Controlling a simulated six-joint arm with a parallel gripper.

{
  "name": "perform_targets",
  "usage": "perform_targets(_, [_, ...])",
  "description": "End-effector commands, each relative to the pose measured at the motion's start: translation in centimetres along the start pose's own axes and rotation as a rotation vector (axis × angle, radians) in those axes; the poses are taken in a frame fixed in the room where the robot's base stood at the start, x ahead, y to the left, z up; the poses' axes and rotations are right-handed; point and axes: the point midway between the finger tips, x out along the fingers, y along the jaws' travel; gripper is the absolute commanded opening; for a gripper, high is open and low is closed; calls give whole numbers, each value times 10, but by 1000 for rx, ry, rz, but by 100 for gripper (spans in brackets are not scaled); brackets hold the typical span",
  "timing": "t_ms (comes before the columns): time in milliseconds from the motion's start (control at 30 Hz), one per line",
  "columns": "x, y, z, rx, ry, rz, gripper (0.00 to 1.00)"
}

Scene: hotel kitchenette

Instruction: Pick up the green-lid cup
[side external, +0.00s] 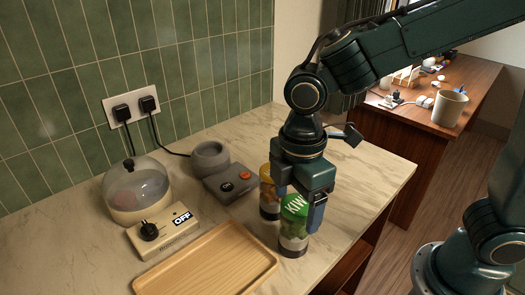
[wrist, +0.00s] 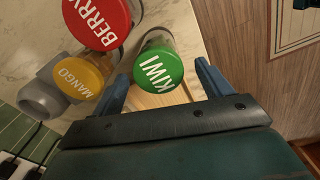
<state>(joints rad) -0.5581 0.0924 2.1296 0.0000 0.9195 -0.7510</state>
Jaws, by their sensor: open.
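The green-lid cup (side external: 293,240) stands upright on the marble counter, marked KIWI on its lid; the lid also shows in the wrist view (wrist: 158,70). My gripper (side external: 299,196) is open and points down right at the cup's lid. In the wrist view my two fingers (wrist: 163,72) lie to the left and right of the green lid, with a gap on each side. I cannot tell how far down the cup they reach. The cup's far side is hidden.
A yellow-lid MANGO cup (wrist: 80,76) and a red-lid BERRY cup (wrist: 97,22) stand close by. A wooden tray (side external: 205,262), a switch box (side external: 163,230) marked OFF, a domed cooker (side external: 136,190) and a grey appliance (side external: 230,182) occupy the counter. The counter's edge is nearby.

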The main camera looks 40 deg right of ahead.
Motion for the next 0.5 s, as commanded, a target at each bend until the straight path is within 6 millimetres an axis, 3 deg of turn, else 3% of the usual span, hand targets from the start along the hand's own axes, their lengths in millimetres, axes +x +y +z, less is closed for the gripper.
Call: perform_targets(500, [47, 1, 3, 0, -2, -3, 78])
